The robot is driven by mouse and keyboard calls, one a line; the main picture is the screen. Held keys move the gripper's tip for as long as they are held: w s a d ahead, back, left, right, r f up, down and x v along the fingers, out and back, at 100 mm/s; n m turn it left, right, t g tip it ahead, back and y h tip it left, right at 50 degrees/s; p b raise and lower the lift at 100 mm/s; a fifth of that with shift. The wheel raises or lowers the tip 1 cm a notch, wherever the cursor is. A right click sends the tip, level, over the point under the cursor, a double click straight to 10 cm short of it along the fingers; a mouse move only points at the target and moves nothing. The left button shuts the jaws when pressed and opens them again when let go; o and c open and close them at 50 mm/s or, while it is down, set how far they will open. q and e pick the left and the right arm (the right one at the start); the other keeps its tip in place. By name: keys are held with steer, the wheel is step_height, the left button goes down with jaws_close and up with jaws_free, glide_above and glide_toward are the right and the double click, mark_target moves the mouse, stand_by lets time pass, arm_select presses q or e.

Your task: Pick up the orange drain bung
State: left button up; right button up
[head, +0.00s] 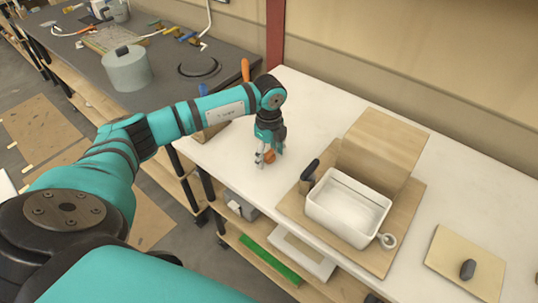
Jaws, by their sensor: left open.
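The orange drain bung (270,156) is a small orange piece on the white tabletop (322,110), right by my left gripper. My left gripper (265,157) points down over the table with its fingers open beside the bung. The gripper partly covers the bung, and I cannot tell whether the fingers touch it or stand around it. My right gripper is out of view.
Right of the gripper, a white tub (347,208) stands on a wooden board with a wooden block (385,150) behind it and a dark handle at its left. A light board (465,262) with a dark knob lies at right. A grey cylinder (127,70) stands on the dark bench.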

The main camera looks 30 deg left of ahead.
arm_select(q)
steer(key=c, duration=1)
steer(key=shift+c, duration=0.2)
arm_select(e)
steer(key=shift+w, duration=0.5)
arm_select(q)
steer(key=shift+r, duration=0.1)
